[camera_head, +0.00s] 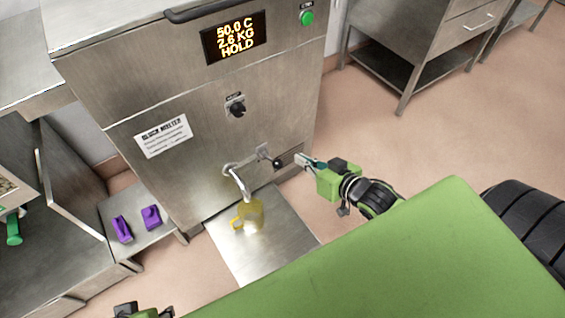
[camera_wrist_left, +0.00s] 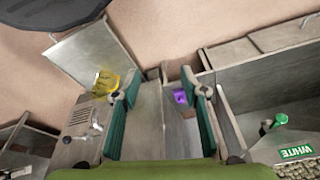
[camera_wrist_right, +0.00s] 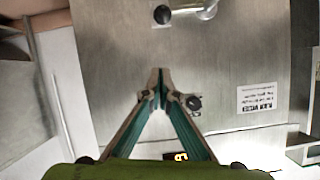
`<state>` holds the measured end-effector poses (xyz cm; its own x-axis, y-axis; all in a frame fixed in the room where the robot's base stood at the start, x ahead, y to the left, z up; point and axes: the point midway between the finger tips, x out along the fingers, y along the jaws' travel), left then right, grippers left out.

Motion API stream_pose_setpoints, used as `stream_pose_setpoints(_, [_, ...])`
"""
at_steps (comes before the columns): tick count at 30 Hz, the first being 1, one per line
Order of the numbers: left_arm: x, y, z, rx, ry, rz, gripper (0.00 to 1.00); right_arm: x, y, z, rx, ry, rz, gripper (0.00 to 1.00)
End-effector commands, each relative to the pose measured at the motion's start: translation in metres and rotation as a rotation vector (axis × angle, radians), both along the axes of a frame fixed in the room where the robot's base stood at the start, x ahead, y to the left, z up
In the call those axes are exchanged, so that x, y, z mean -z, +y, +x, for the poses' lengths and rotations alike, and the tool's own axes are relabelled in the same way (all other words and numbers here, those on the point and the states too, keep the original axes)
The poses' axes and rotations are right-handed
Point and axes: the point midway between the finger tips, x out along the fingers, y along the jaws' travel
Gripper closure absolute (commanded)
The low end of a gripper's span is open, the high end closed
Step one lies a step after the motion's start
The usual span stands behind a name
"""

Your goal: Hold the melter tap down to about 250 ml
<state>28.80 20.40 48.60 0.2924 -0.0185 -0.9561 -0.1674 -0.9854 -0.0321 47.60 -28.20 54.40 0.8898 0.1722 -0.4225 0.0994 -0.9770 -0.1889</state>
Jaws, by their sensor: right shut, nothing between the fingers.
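The steel block melter (camera_head: 180,100) shows 50.0 C, 2.6 KG and HOLD on its display (camera_head: 235,38). Its tap lever with a black knob (camera_head: 277,163) sits beside the curved spout (camera_head: 237,178). A yellow see-through jug (camera_head: 248,215) stands under the spout; its fill level is too small to read. It also shows in the left wrist view (camera_wrist_left: 105,82). My right gripper (camera_head: 298,158) is shut and empty, just right of the knob. In the right wrist view the knob (camera_wrist_right: 162,14) lies beyond the fingertips, apart from them. My left gripper (camera_wrist_left: 158,82) is open and empty.
The jug stands on a low steel shelf (camera_head: 270,255). Two purple items (camera_head: 122,229) lie on a side shelf at left. A rotary knob (camera_head: 236,106) and a green button (camera_head: 307,18) are on the melter. A steel table (camera_head: 430,40) stands back right; floor there is clear.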

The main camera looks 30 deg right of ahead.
Motion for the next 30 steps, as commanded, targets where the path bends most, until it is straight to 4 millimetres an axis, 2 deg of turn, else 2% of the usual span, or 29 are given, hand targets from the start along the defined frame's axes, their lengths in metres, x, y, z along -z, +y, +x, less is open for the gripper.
stream_pose_setpoints(10, [-0.001, 0.0, 0.0, 0.0, -0.001, 0.0, 0.6, 0.0, 0.0, 0.001, 0.001, 0.0, 0.0, 1.0])
stream_pose_setpoints(14, [-0.009, 0.001, -0.002, 0.0, -0.006, 0.0, 0.6, 0.005, 0.001, 0.009, 0.001, -0.001, 0.0, 1.0])
stream_pose_setpoints(18, [-0.027, 0.002, -0.008, -0.001, -0.018, 0.0, 0.6, 0.012, 0.004, 0.025, 0.001, -0.003, -0.001, 1.0])
stream_pose_setpoints(26, [-0.007, 0.002, -0.008, -0.001, -0.014, 0.0, 0.6, 0.035, 0.013, 0.071, 0.0, -0.004, 0.0, 1.0])
stream_pose_setpoints(30, [-0.01, -0.007, 0.023, 0.008, -0.138, -0.026, 0.6, 0.046, 0.018, 0.093, 0.0, -0.002, -0.001, 1.0])
